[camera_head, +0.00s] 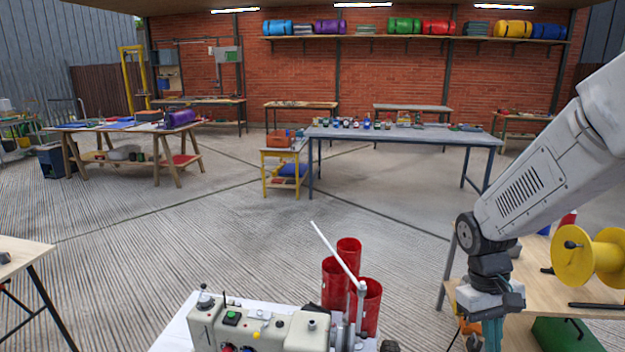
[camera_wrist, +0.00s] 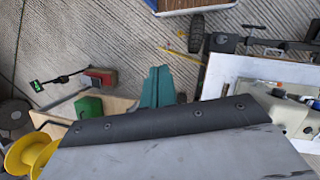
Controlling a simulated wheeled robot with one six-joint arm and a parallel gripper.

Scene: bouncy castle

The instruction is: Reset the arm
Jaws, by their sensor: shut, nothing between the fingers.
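My arm reaches in from the right in the head view and bends down at its wrist. My gripper (camera_head: 492,335) hangs pointing down by the left edge of a wooden workbench (camera_head: 528,262). Its teal fingers are together with nothing between them; their lower ends are cut off by the frame. In the wrist view the closed teal fingers (camera_wrist: 157,86) show beyond a dark and grey panel that hides much of the lower picture.
A yellow spool (camera_head: 590,258) stands on the workbench, right of my gripper. A cream sewing machine (camera_head: 265,328) and red cylinders (camera_head: 335,285) are to the left. A long blue-legged table (camera_head: 400,133) stands farther back. Open concrete floor (camera_head: 200,230) lies between.

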